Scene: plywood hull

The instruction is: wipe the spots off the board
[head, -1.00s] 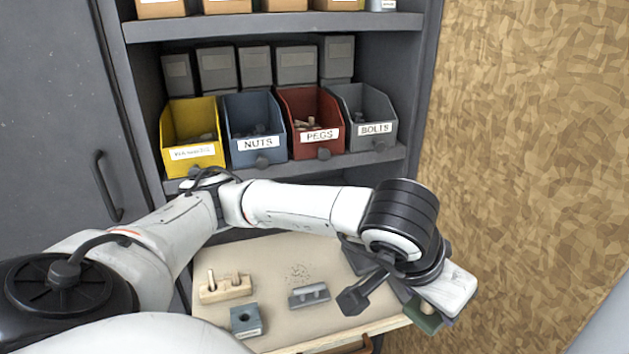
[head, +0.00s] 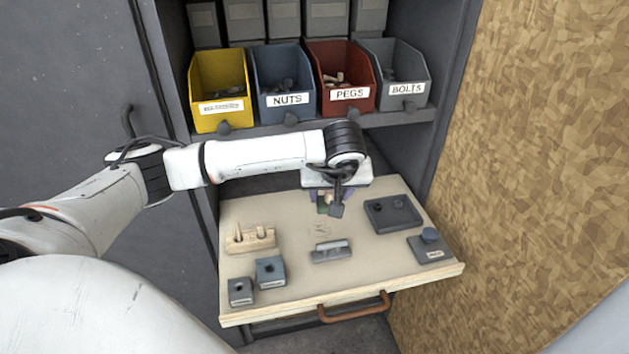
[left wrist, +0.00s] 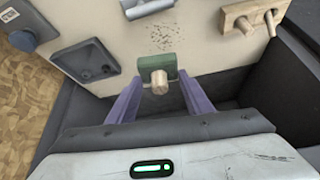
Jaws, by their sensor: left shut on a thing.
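The board (head: 300,285) is a pale wooden pull-out surface under the shelves. A patch of small dark spots (left wrist: 165,38) lies on it, and these marks also show faintly in the head view (head: 320,229). My left gripper (left wrist: 160,80) has purple fingers shut on a green block with a round wooden knob (left wrist: 158,76). In the head view the green block (head: 322,207) is partly hidden under my wrist, near the board's back edge, behind the spots. I cannot tell whether it touches the board. My right gripper is not in view.
Around the spots are a grey handled block (head: 331,251), a wooden block with pegs (head: 250,240), a blue block (head: 271,273), a small grey block (head: 240,292), a dark tray (head: 393,214) and a blue-knobbed block (head: 430,246). Labelled bins (head: 287,100) stand on the shelf behind.

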